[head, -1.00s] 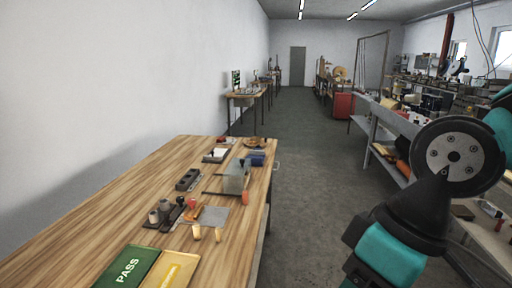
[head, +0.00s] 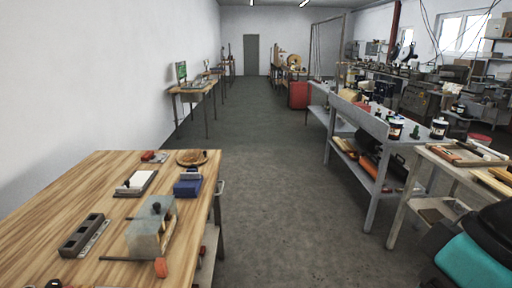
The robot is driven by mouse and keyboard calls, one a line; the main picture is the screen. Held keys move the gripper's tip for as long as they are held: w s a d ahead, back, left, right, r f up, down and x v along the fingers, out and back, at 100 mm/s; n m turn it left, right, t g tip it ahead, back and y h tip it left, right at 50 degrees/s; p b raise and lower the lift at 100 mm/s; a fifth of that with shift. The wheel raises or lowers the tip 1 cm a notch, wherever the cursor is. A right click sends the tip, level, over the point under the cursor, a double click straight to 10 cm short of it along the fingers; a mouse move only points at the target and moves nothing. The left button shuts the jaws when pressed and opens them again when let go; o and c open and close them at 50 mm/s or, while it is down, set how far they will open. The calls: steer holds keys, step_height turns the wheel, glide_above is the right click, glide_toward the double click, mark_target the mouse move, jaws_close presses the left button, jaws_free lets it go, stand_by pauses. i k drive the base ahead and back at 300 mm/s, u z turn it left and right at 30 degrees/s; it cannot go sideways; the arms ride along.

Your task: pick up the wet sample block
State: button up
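I cannot pick out the wet sample block with certainty in the head view. Small items stand on the wooden table (head: 62,205) at the left: a grey, box-like device (head: 150,232) with an orange end, a dark slotted block (head: 82,234), a white block on a dark base (head: 135,183), and a blue block (head: 187,188). My arm shows only in part at the lower right corner. My gripper is outside the frame.
Bare grey floor (head: 270,200) runs down the middle. A grey bench (head: 375,128) with jars and a lower shelf stands at the right, with a pale table (head: 450,170) nearer. A red bin (head: 299,95) and more workbenches stand further back.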

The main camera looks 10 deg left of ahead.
mark_target(191, 155)
steer(key=z, duration=0.2)
steer(key=i, duration=1.85)
steer(key=u, duration=0.85)
steer(key=i, duration=1.05)
steer(key=u, duration=1.15)
steer(key=i, duration=0.5)
steer(key=u, duration=0.35)
